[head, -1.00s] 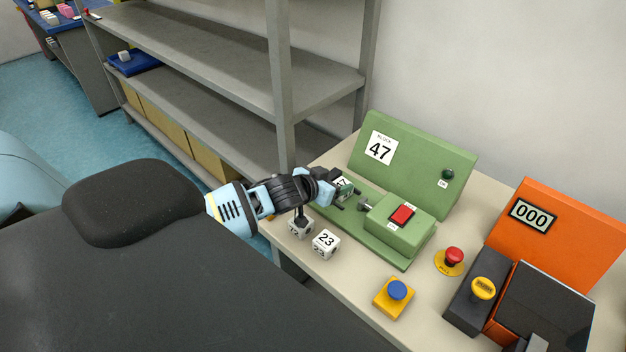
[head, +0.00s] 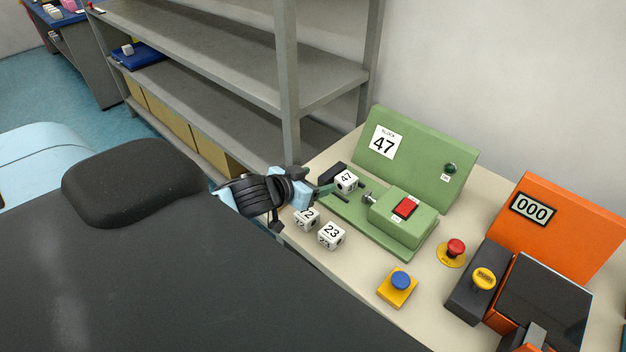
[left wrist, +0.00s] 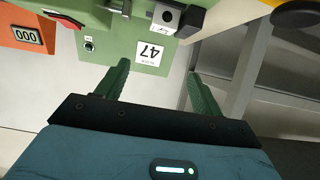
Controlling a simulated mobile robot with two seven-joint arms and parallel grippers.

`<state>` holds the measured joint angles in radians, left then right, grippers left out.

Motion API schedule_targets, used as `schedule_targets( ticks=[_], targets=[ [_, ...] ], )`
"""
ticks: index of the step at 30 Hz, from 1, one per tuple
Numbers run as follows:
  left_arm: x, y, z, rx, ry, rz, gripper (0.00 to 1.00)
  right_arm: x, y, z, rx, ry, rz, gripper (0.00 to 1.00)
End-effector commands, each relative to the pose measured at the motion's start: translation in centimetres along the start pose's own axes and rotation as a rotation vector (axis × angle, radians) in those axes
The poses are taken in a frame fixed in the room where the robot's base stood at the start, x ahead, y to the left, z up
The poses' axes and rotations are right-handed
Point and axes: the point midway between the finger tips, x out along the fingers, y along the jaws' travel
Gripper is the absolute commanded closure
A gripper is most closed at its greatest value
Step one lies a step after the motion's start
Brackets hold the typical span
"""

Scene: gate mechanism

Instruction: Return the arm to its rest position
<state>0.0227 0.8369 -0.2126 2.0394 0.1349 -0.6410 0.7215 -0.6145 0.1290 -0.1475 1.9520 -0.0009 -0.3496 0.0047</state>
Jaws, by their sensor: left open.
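My left gripper (head: 322,188) is at the left edge of the green machine in the head view. Its two green fingers are apart and empty in the left wrist view (left wrist: 156,85). A white block marked 47 (head: 346,180) sits in the fixture of the green machine (head: 410,165), just beyond the fingertips. The block also shows at the top of the left wrist view (left wrist: 166,17), apart from the fingers. Blocks marked 22 (head: 307,218) and 23 (head: 331,236) stand on the table in front of the arm. My right gripper is not in view.
A grey shelf rack (head: 289,90) stands close behind my left arm. On the beige table (head: 345,290) are a blue button on a yellow base (head: 399,286), a red button (head: 455,249) and an orange machine reading 000 (head: 565,230).

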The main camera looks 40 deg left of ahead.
Motion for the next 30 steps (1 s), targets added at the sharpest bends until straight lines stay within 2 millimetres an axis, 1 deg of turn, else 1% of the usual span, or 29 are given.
schedule_targets(
  ticks=[12, 14, 15, 17, 20, 21, 23, 24, 27, 30],
  targets=[
    [0.0, 0.0, 0.0, 0.000, -0.001, 0.000, 0.33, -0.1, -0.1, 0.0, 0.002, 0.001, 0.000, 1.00],
    [-0.1, 0.2, 0.4, 0.000, -0.009, -0.001, 0.33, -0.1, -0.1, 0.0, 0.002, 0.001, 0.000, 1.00],
    [-0.2, 0.5, 1.0, 0.000, -0.022, -0.003, 0.33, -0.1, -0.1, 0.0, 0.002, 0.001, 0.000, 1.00],
    [-0.6, 1.4, 2.5, 0.002, -0.057, -0.006, 0.33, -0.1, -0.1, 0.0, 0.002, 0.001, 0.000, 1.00],
    [-2.2, 3.7, 6.4, 0.010, -0.159, -0.018, 0.33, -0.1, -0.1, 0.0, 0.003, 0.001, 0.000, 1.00],
    [-3.2, 4.8, 8.3, 0.016, -0.213, -0.023, 0.33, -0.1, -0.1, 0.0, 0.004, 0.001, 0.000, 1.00],
    [-5.1, 6.5, 11.3, 0.028, -0.305, -0.029, 0.33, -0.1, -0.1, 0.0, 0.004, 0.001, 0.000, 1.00],
    [-6.5, 7.5, 13.0, 0.036, -0.367, -0.031, 0.33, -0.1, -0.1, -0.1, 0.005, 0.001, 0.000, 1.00],
    [-9.9, 9.5, 16.4, 0.056, -0.504, -0.030, 0.33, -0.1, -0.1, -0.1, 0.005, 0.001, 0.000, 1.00],
    [-12.6, 10.9, 18.6, 0.069, -0.609, -0.021, 0.33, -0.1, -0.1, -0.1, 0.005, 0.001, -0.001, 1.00]
  ],
)
